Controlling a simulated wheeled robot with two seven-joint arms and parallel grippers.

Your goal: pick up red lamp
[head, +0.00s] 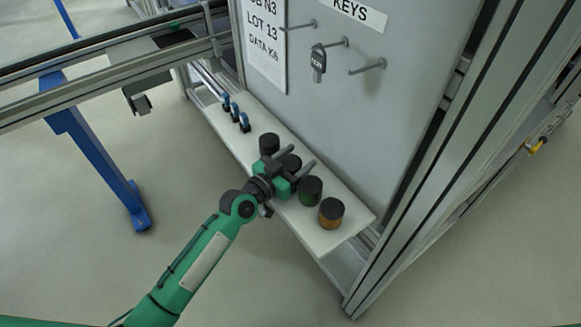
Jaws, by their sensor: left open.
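Several black-capped round lamps stand in a row on a white shelf (338,234). The nearest has an amber body (331,214) and the one behind it a dark green body (310,191). A third black-capped lamp (291,162) shows partly at my left gripper (299,158); its body is hidden, so I cannot tell its colour. The farthest lamp (269,143) is dark, with its body mostly hidden. No red shows clearly on any of them. My left gripper is open, its two grey fingers on either side of the third lamp's cap. My right gripper is out of view.
Behind the shelf stands a grey panel (352,110) with pegs, a hanging key tag (318,62) and a paper sheet (265,45). Several blue-and-black items (235,113) stand at the shelf's far end. Metal frame posts flank the panel.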

